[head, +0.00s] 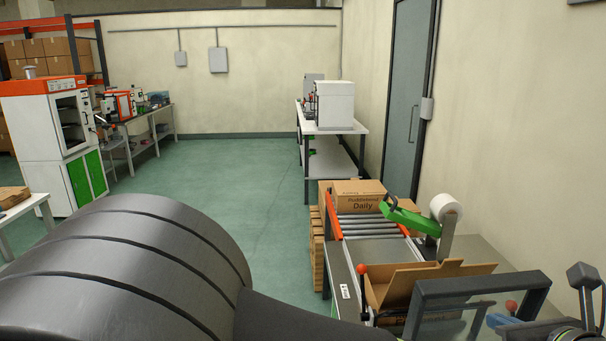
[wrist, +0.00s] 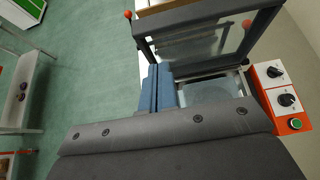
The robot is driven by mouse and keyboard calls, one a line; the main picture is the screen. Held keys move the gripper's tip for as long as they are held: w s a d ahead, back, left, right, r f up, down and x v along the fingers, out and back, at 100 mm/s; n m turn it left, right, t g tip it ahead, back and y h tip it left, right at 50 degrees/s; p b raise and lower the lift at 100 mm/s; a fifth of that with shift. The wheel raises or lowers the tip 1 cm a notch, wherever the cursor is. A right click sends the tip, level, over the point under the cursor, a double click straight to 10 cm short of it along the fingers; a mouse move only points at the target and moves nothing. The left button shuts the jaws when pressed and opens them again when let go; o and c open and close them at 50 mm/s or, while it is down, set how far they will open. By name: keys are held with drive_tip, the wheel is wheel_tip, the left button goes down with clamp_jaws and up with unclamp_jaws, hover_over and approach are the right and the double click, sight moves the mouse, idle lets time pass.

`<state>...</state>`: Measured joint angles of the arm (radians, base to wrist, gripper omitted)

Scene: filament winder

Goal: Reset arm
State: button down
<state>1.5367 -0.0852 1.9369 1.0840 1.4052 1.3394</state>
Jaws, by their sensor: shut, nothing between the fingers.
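My gripper (wrist: 158,82) shows in the wrist view as two blue fingers lying side by side, shut with nothing between them. They are in front of a dark grey frame (wrist: 145,45) and beside a pale flat surface (wrist: 208,90). Nothing is seen touching the fingertips. In the head view the frame (head: 480,287) stands at the lower right, with dark parts of my arm at the right edge. A large dark rounded form covers the lower left of the head view and hides the floor there.
An open carton (head: 430,278) and a tape dispenser (head: 412,217) stand by a roller conveyor (head: 370,228). A control box (wrist: 280,95) with knobs is close right of the frame. Benches and cabinets stand farther off. The green floor (head: 240,165) is clear mid-room.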

approach(448, 297)
wheel_tip(448, 297, down, 2)
drive_tip(key=w, duration=0.2)
drive_tip(key=shift+w+f, duration=0.15)
drive_tip(key=shift+w, duration=1.1)
drive_tip(key=shift+s, duration=0.15)
